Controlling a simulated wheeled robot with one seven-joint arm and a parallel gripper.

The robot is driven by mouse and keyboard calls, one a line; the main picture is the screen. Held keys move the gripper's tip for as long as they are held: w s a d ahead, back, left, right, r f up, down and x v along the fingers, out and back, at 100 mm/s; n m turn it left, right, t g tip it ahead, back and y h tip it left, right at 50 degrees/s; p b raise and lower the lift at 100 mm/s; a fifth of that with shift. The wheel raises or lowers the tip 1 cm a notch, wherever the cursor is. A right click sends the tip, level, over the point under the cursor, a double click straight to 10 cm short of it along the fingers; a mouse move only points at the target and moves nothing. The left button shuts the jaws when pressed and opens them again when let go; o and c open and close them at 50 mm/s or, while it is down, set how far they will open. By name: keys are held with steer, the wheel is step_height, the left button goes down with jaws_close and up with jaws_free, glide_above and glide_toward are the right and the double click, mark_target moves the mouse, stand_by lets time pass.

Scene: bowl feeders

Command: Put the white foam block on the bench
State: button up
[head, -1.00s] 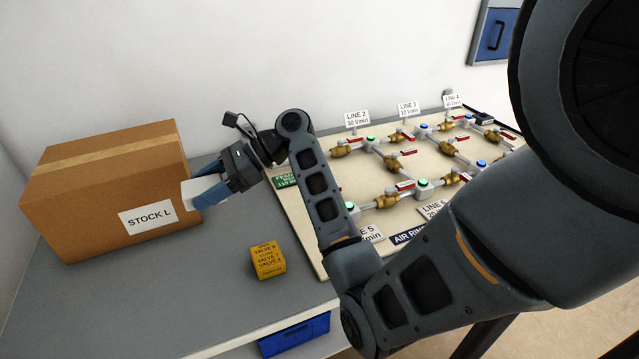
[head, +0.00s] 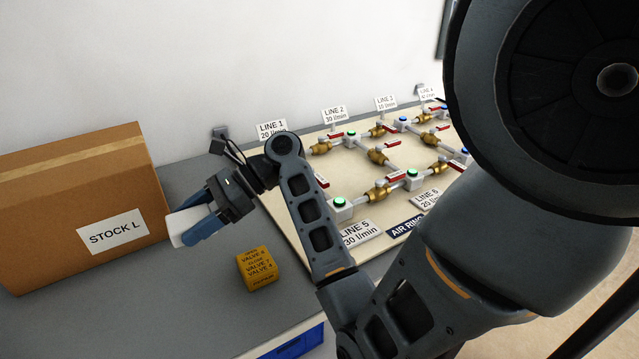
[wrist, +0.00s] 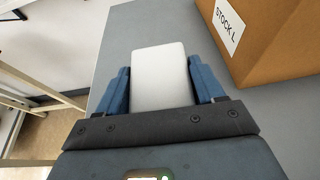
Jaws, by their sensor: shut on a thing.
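The white foam block (wrist: 160,78) is between the two blue fingers of my gripper (wrist: 160,88) in the wrist view. In the head view the block (head: 183,226) shows as a white piece at the tips of my gripper (head: 192,228). The gripper is shut on the block and holds it over the left part of the grey bench (head: 160,305), beside the carton. The gap between the block and the bench top is hard to tell.
A brown carton marked STOCK L (head: 75,195) stands left of my gripper. A yellow cube with printed valve labels (head: 258,269) sits on the bench to the right. A board with valves and pipes (head: 350,205) lies further right. The bench front left is clear.

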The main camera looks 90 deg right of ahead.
steer(key=shift+s+a, duration=0.3)
steer(key=shift+s, duration=0.6)
glide_above(164, 306)
step_height(164, 306, down, 7)
steer(key=shift+f+b, duration=0.1)
steer(key=shift+b, duration=0.35)
steer(key=shift+f, duration=1.9)
steer(key=shift+f, duration=0.15)
steer(key=o, duration=1)
steer(key=shift+b, duration=0.3)
steer(key=v, duration=1.2)
steer(key=shift+p, duration=0.35)
